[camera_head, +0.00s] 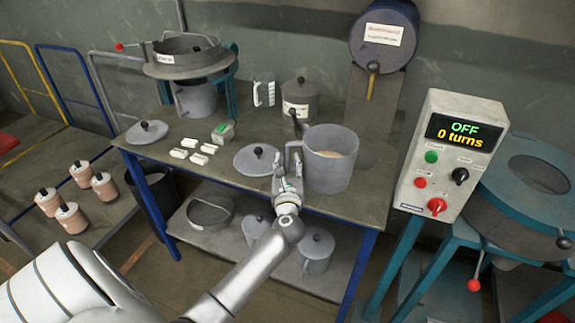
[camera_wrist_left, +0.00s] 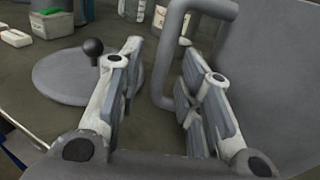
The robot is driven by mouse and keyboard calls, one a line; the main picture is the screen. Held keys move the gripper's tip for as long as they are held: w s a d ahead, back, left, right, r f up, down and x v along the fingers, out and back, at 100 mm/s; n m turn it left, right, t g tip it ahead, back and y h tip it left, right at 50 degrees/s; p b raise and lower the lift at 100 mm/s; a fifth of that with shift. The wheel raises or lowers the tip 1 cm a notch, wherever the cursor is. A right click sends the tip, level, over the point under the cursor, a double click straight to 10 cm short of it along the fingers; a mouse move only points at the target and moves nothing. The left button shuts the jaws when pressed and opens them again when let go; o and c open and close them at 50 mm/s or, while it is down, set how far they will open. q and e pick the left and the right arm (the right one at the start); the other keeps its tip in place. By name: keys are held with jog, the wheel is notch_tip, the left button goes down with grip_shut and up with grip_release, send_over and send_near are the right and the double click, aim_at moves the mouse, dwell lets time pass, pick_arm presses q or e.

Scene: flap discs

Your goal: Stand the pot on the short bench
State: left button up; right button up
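A large grey pot (camera_head: 331,168) with pale brown contents stands upright near the front edge of the bench top (camera_head: 222,163). Its handle (camera_head: 296,155) faces left. In the left wrist view the pot's wall (camera_wrist_left: 270,70) fills the right side, and the handle (camera_wrist_left: 172,60) shows beyond the fingers. My left gripper (camera_head: 288,175) is at the handle. Its fingers (camera_wrist_left: 162,60) are apart, with the handle's upright bar seen between their tips; I cannot tell whether they touch it. My right gripper is not in view. I cannot tell which surface is the short bench.
A round lid (camera_head: 256,160) with a black knob lies just left of the pot. Small white blocks (camera_head: 195,150) and another lid (camera_head: 147,132) lie farther left. A lidded pot (camera_head: 299,100) stands behind. A control box (camera_head: 447,155) stands to the right. Lidded jars (camera_head: 103,186) stand low at left.

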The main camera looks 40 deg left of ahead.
pick_arm(q)
jog(key=b+v, duration=0.1)
jog(key=v, duration=1.1)
jog(key=shift+r, duration=0.1)
